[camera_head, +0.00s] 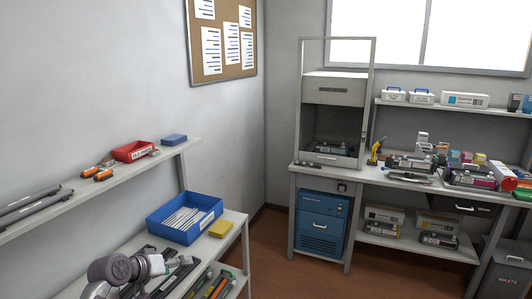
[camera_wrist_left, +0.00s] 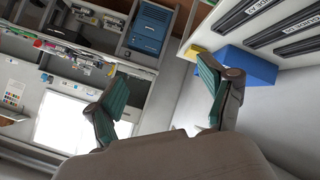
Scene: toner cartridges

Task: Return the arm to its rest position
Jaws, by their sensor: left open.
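My left gripper (camera_head: 172,264) is at the lower left of the head view, over the side bench (camera_head: 232,230). It also shows in the left wrist view (camera_wrist_left: 158,98), with its two teal-padded fingers spread wide and nothing between them. My left arm's grey wrist joint is beside it at the bottom edge. My right gripper is in neither view.
A blue bin (camera_head: 183,236) with white items and a yellow block (camera_head: 221,229) stand just beyond the gripper. A wall shelf (camera_head: 95,190) carries a red tray (camera_head: 134,151) and dark rollers (camera_head: 30,208). The brown floor (camera_head: 290,275) on the right is clear.

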